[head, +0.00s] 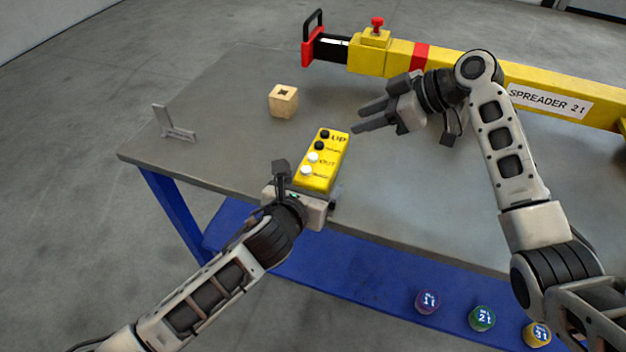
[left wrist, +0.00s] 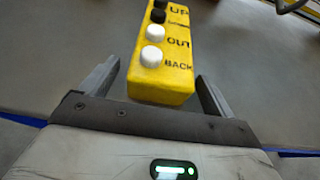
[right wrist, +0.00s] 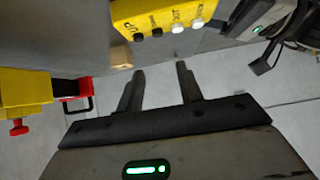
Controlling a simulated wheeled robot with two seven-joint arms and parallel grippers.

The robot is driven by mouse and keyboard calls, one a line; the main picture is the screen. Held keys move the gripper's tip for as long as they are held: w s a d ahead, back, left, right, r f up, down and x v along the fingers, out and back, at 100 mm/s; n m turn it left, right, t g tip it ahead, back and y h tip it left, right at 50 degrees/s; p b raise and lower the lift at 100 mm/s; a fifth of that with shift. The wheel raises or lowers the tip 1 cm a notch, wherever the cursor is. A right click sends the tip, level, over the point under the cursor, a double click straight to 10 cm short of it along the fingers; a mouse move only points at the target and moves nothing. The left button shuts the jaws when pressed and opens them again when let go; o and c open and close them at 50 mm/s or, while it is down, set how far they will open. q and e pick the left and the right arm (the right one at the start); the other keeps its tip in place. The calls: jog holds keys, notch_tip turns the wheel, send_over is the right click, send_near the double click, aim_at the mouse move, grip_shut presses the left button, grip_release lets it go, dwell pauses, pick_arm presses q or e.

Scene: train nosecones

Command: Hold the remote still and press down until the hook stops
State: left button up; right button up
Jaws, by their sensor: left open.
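The yellow remote (head: 325,158) lies near the table's front edge, with two black and two white buttons; it also shows in the left wrist view (left wrist: 174,80) and at the top of the right wrist view (right wrist: 152,14). My left gripper (head: 306,182) is open at the remote's near end, by the BACK label. In the left wrist view its fingers stand on either side with gaps. My right gripper (head: 368,115) is open and empty, right of the remote's far end; its spread fingers show in the right wrist view (right wrist: 160,70). I cannot make out a hook.
On the grey table (head: 235,80) are a wooden block with a hole (head: 284,101) and a grey L-shaped bracket (head: 175,125). A yellow spreader beam (head: 520,90) lies along the back right. Several coloured round items, including a green one (head: 482,318), sit on the lower blue shelf.

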pick_arm(q)
jog(key=shift+x, duration=0.85)
jog(key=c, duration=1.3)
pick_arm(e)
jog(key=shift+c, duration=0.3)
pick_arm(q)
jog(key=shift+c, duration=0.2)
pick_arm(e)
grip_shut()
